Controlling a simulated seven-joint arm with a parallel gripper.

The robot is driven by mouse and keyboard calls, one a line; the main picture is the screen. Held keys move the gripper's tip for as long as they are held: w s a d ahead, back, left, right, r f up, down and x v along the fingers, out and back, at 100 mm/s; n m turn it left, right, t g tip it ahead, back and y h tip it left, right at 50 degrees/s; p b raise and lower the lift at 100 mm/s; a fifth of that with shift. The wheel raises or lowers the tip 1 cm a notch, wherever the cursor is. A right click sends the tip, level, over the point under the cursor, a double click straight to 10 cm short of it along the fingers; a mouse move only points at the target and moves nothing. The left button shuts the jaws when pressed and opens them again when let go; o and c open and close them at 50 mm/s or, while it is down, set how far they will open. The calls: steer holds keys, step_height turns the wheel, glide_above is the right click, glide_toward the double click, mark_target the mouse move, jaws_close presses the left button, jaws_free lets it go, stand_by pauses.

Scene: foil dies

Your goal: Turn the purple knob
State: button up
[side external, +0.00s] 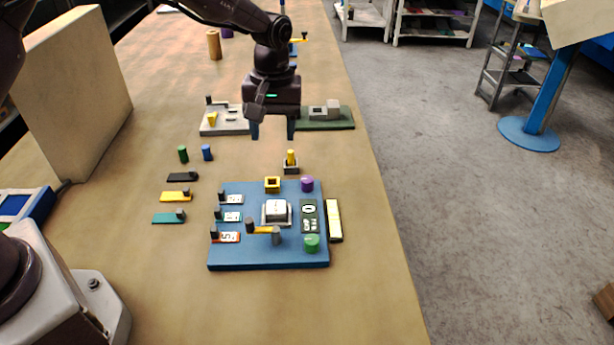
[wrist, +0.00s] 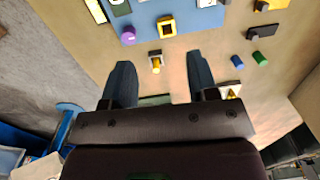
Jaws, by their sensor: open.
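The purple knob (side external: 307,184) sits at the far right corner of the blue board (side external: 222,258) in the side view. It also shows in the wrist view, where the purple knob (wrist: 128,35) is near the edge of the blue board (wrist: 196,19), above and left of my fingers. My gripper (side external: 273,134) is open and empty. It hangs above the table beyond the board, apart from the knob. In the wrist view the two fingers of my gripper (wrist: 160,72) are spread wide with nothing between them.
A yellow peg in a small block (side external: 291,162) stands between my gripper and the board. A green knob (side external: 312,243) is at the board's near right. Grey (side external: 224,131) and green (side external: 340,124) plates lie behind.

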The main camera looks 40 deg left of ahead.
mark_target(307, 179)
steer(key=w+d+f+n, duration=0.2)
steer(key=w+n, duration=0.5)
steer(key=shift+t, duration=0.3)
step_height(307, 179, down, 13)
steer(key=shift+s+r, duration=0.1)
steer(key=shift+s, duration=0.05)
steer(key=c, duration=0.9)
